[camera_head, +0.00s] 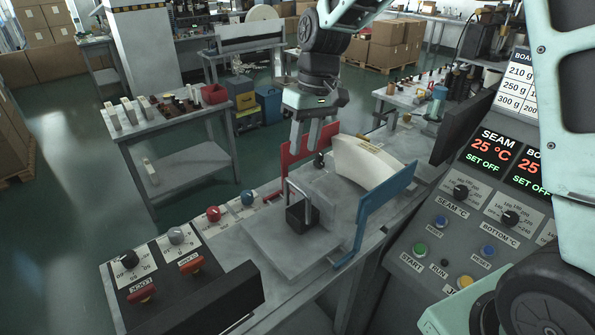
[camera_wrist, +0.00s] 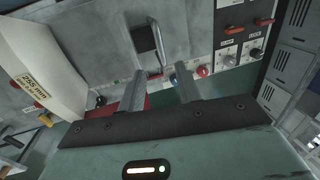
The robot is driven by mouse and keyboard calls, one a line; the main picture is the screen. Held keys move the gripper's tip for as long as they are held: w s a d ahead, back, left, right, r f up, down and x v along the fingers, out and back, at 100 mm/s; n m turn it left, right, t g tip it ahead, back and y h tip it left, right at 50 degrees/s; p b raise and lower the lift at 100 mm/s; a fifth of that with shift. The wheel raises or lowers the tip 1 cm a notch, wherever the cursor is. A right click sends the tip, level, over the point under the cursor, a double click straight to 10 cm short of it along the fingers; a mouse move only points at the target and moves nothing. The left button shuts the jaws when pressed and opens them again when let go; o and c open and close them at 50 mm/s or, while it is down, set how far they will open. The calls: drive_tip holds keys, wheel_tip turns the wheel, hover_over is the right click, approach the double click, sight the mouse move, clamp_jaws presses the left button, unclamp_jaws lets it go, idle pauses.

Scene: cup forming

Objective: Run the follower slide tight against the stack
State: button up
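The follower slide appears to be the dark block (camera_head: 299,217) with an upright metal bar handle (camera_head: 303,190), on the grey feed table. The block (camera_wrist: 145,38) and handle (camera_wrist: 156,42) show at the top of the wrist view. The stack of cream curved blanks (camera_head: 362,163) stands beyond it between a red side plate (camera_head: 297,148) and a blue side plate (camera_head: 375,210); bare grey surface separates block and stack. The stack (camera_wrist: 40,75) also fills the left of the wrist view. My gripper (camera_head: 306,145) hangs above the red plate's side, fingers apart and empty, clear of the handle.
Red and blue knobs (camera_head: 213,213) line the table's left edge. A panel with lock levers (camera_head: 160,275) sits at the front left. A control console (camera_head: 465,225) stands at the right. A side table (camera_head: 175,125) with small parts is at the back left.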

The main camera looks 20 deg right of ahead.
sight(297, 184)
drive_tip(key=f, duration=0.3)
drive_tip(key=a+f+p, duration=0.1)
drive_tip(key=f, duration=0.2)
drive_tip(key=f+p, duration=0.1)
drive_tip(key=f, duration=0.2)
drive_tip(key=shift+s+a, duration=0.3)
clamp_jaws()
